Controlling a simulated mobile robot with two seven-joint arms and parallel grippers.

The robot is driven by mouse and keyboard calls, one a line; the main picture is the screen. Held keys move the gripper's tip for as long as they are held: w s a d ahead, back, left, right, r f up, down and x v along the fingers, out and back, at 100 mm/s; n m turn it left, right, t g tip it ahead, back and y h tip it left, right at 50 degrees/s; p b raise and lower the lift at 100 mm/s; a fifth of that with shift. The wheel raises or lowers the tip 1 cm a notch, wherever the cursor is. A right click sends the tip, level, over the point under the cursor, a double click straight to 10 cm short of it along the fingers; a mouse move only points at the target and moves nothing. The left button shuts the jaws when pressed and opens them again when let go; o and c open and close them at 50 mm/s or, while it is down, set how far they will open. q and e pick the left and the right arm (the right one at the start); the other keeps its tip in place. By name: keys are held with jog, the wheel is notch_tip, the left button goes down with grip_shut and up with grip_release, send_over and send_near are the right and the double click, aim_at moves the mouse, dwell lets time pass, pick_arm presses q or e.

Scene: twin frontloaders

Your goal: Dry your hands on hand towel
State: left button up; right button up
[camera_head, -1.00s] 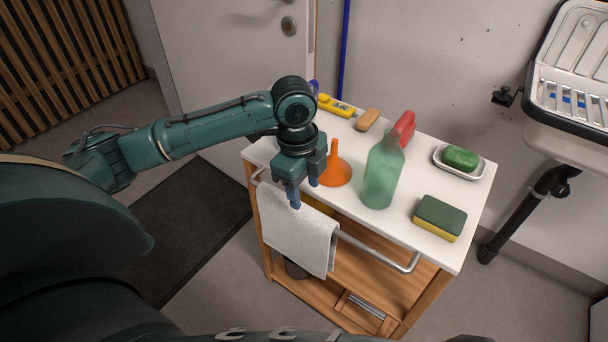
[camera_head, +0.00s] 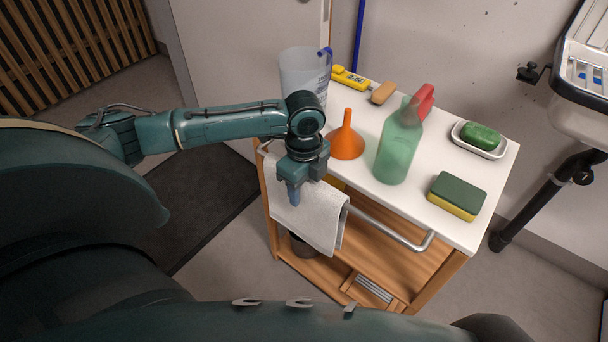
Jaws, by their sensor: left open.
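A white hand towel (camera_head: 315,227) hangs over the metal rail (camera_head: 395,230) on the front side of a white-topped wooden trolley (camera_head: 455,228). My left gripper (camera_head: 294,197) points down over the upper part of the towel, its fingertips in front of the cloth. It is open, with nothing seen between its fingers. I cannot tell whether it touches the towel. The gripper hides part of the towel's top edge. My right gripper is not in view.
On the trolley top stand a measuring jug (camera_head: 304,72), an orange funnel (camera_head: 346,143), a green spray bottle (camera_head: 399,148), a sponge (camera_head: 457,195), green soap (camera_head: 481,136) in a dish, a brush (camera_head: 383,93) and a yellow tool (camera_head: 350,77). A sink (camera_head: 585,100) is at right.

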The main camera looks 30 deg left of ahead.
pick_arm(q)
jog(key=shift+f, duration=0.4)
jog(key=c, duration=0.9)
jog(key=shift+o, duration=0.2)
dwell(0.9)
jog(key=o, duration=1.2)
jog(key=shift+c, duration=0.2)
jog(key=shift+r, duration=0.15)
notch_tip(320, 180, up, 12)
jog(key=shift+f, duration=0.2)
jog(key=shift+r, duration=0.1)
